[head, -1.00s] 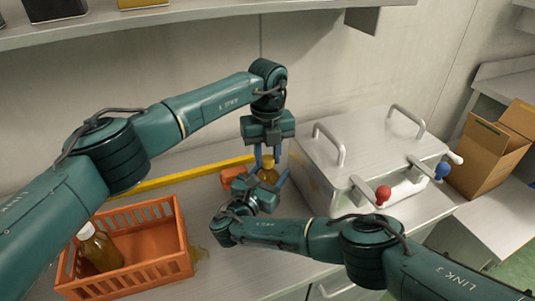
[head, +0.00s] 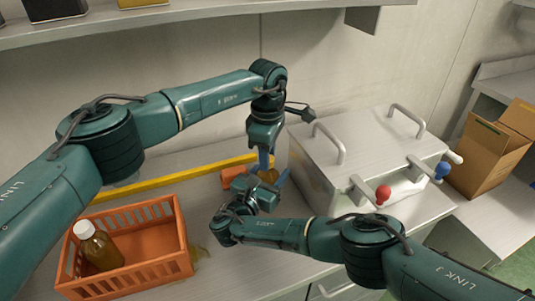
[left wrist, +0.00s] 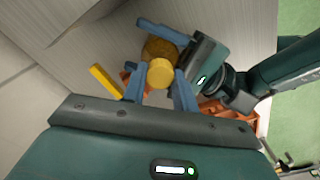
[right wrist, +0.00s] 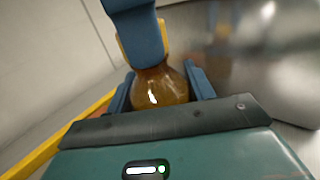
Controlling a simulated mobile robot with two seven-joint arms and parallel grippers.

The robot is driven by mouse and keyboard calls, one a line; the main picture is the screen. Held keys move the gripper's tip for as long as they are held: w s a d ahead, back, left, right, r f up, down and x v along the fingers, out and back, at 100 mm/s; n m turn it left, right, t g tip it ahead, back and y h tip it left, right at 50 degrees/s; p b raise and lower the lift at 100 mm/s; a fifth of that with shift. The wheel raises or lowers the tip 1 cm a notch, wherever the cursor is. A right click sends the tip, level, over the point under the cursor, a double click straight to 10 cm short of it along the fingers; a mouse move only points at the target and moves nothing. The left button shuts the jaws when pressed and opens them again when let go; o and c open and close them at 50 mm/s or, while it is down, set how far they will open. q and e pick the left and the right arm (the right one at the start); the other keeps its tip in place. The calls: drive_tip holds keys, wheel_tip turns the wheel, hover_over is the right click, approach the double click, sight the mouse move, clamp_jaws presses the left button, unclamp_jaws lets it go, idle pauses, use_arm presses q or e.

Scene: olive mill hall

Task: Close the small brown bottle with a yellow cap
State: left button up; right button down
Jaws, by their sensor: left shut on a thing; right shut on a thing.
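The small brown bottle (head: 270,175) stands on the worktop, mostly hidden by my grippers in the head view. Its rounded amber body shows in the right wrist view (right wrist: 160,90). My right gripper (head: 266,186) is shut around the body from the side. The yellow cap (left wrist: 160,73) is at the bottle's top, between the fingers of my left gripper (left wrist: 159,90), which is shut on it from above. A left finger covers much of the cap in the right wrist view. I cannot tell whether the cap is fully tight.
An orange crate (head: 135,283) holds a white-capped bottle (head: 100,250) at the left. A small orange object (head: 232,175) and a yellow strip (head: 160,183) lie beside the grippers. A metal box (head: 350,150) with handles stands close on the right. A shelf (head: 200,18) hangs above.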

use_arm(q)
drive_tip(key=shift+m, duration=0.8)
drive_tip(key=o, duration=1.1)
drive_tip(key=shift+r, duration=2.25)
drive_tip(key=shift+c, duration=0.4)
